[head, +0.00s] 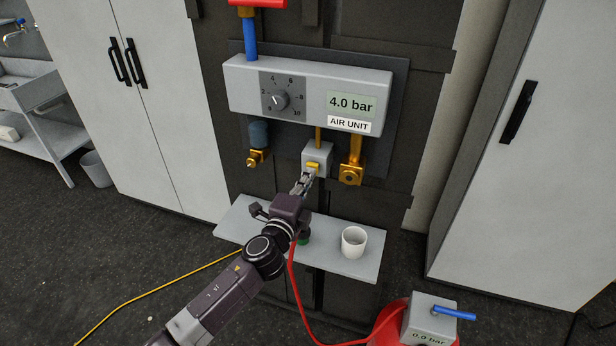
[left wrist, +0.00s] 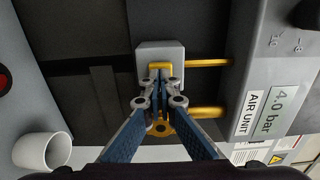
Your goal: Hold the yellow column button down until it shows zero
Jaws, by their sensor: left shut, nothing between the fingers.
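The yellow button (head: 313,165) sits on a small grey block (head: 318,152) hanging under the air unit (head: 300,93). The unit's display (head: 351,103) reads 4.0 bar. My left gripper (head: 306,178) is shut and empty, its fingertips right at the button. In the left wrist view the closed fingertips (left wrist: 157,82) overlap the lower part of the yellow button (left wrist: 160,66) on its block (left wrist: 160,49). I cannot tell whether they touch it or whether it is pressed in. The right gripper is not in view.
A shelf (head: 340,262) below the unit holds a white cup (head: 354,242). Brass fittings (head: 351,174) flank the block. A red hose (head: 295,290) runs down to a red tank (head: 385,325), whose box (head: 430,322) reads 0.0 bar. A yellow cable (head: 150,294) crosses the floor.

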